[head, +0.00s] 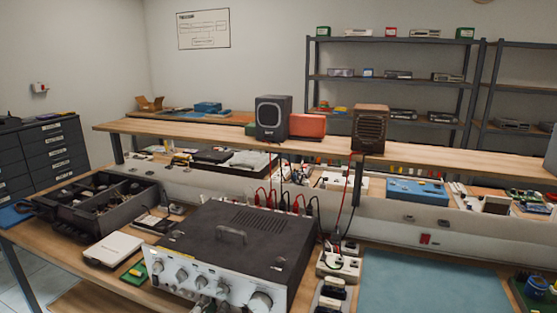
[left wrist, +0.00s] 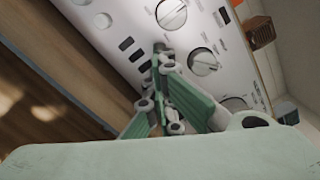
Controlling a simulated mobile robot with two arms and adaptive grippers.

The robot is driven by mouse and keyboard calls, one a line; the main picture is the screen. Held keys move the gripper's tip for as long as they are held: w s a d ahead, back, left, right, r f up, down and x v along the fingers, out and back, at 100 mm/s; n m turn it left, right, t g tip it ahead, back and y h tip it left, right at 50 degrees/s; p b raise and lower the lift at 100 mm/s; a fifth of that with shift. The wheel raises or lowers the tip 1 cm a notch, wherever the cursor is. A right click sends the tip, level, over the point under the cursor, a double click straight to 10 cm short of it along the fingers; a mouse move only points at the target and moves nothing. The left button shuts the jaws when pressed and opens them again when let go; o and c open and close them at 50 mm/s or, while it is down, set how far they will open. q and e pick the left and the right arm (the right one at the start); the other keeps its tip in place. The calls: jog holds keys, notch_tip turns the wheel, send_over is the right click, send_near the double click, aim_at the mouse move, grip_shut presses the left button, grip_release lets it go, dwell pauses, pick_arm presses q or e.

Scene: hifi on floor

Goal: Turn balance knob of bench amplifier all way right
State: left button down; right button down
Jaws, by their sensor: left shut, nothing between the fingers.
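The bench amplifier (head: 235,243) has a dark top and a silver front panel with several round knobs. The labels are too small or blurred to tell which is balance. In the left wrist view the silver panel (left wrist: 120,12) runs diagonally. A knob with a pointer line (left wrist: 203,62) is right of my fingertips, and another knob (left wrist: 171,14) is above them. My left gripper (left wrist: 160,50) is shut and empty, its tips close to the panel beside small dark buttons; contact cannot be told. In the head view it shows partly at the bottom edge (head: 203,303). My right gripper is not in view.
A white box (head: 112,249) and a green board (head: 134,272) lie left of the amplifier. A dark parts tray (head: 97,201) is farther left. Red and black leads rise behind the amplifier. A teal mat (head: 432,285) gives bare room at right.

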pick_arm(q)
jog(key=shift+d+r+p, duration=0.15)
jog(key=shift+d+p, duration=0.15)
jog(key=shift+d, duration=0.1)
jog(key=shift+d, duration=0.15)
dwell(0.4)
jog(key=shift+w+a+r, duration=0.1)
jog(key=shift+a+r, duration=0.1)
jog(key=shift+r, duration=0.05)
jog(key=shift+s+a+f+p, duration=0.1)
jog(key=shift+s+a+p, duration=0.1)
jog(key=shift+s+p, duration=0.25)
jog(key=shift+v, duration=2.45)
jog(key=shift+a+p, duration=0.2)
jog(key=shift+p, duration=0.2)
